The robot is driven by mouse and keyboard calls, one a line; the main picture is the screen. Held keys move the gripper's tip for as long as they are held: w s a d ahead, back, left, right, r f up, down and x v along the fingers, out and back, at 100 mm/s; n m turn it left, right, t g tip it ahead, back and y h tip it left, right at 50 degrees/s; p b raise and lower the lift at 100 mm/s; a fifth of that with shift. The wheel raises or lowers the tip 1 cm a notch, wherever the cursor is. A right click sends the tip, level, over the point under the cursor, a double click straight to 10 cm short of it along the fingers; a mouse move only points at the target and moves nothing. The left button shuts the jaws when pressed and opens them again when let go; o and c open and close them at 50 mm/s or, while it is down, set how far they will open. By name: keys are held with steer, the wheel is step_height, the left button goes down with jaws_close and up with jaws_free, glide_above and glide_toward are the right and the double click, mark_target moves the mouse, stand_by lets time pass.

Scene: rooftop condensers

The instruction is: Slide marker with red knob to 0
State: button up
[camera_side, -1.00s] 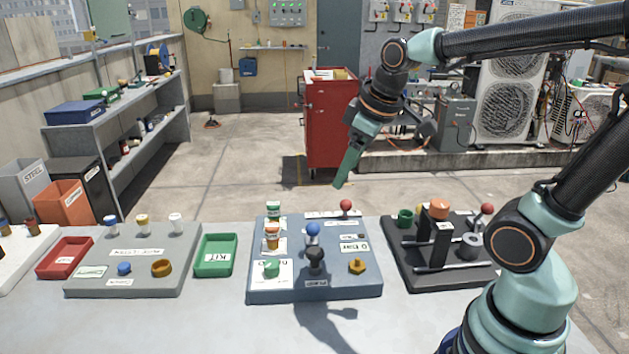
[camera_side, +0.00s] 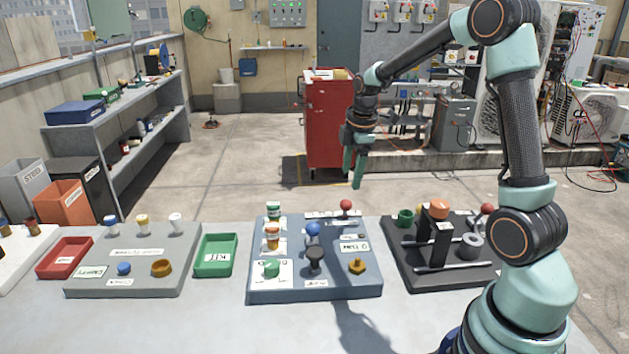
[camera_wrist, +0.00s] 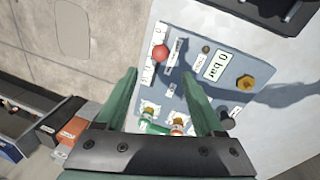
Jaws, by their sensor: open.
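The marker with the red knob (camera_side: 346,205) stands at the back edge of the blue-grey panel (camera_side: 262,290), by a strip of small white labels (camera_side: 322,215). The label marks are too small to read. In the wrist view the red knob (camera_wrist: 159,52) shows beyond and between the fingertips, with nothing gripping it. My gripper (camera_side: 353,178) is open and empty, pointing down in the air above and apart from the knob. Its two green fingers also frame the wrist view (camera_wrist: 159,74).
A dark panel (camera_side: 425,283) with another red-topped lever (camera_side: 487,209) stands right. A green tray (camera_side: 215,268) lies left.

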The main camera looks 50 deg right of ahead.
mark_target(347, 201)
steer(key=f, duration=0.3)
steer(key=w+f, duration=0.1)
steer(key=f, duration=0.2)
steer(key=d+f, duration=0.1)
steer(key=f, duration=0.2)
steer(key=shift+w+f, duration=0.15)
steer(key=shift+w, duration=0.1)
jaws_close()
stand_by(1.0)
